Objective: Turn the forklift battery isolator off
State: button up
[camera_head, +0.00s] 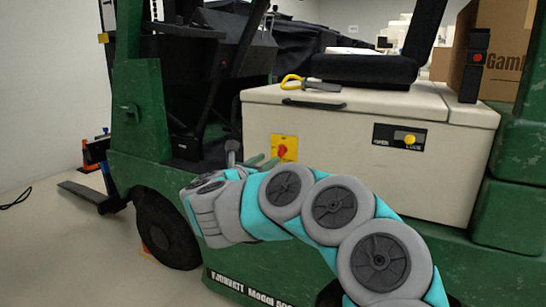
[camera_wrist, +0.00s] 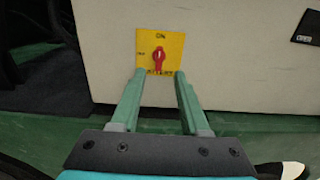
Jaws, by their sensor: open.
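The battery isolator is a red rotary knob (camera_wrist: 159,58) on a square yellow plate (camera_wrist: 175,42), set in the side of the forklift's cream battery box (camera_head: 350,160). In the wrist view "ON" is printed at the plate's top, and the knob's grip stands about upright, in line with it. Smaller lettering at its left and bottom is hard to read. The plate also shows in the head view (camera_head: 291,143). My gripper (camera_wrist: 158,74) is open and empty, its two green fingers pointing at the plate, one at each side below the knob. Contact cannot be told.
A black panel with a yellow knob (camera_head: 410,139) is right of the isolator. Yellow-handled pliers (camera_head: 310,84) lie on the box top near the black seat (camera_head: 365,71). The green forklift body (camera_head: 265,267) runs below. Open floor (camera_head: 60,250) is at left.

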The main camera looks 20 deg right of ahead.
aim_at(279, 151)
jog(key=x, duration=0.7)
jog(key=shift+w, duration=0.1)
grip_shut()
dwell(0.5)
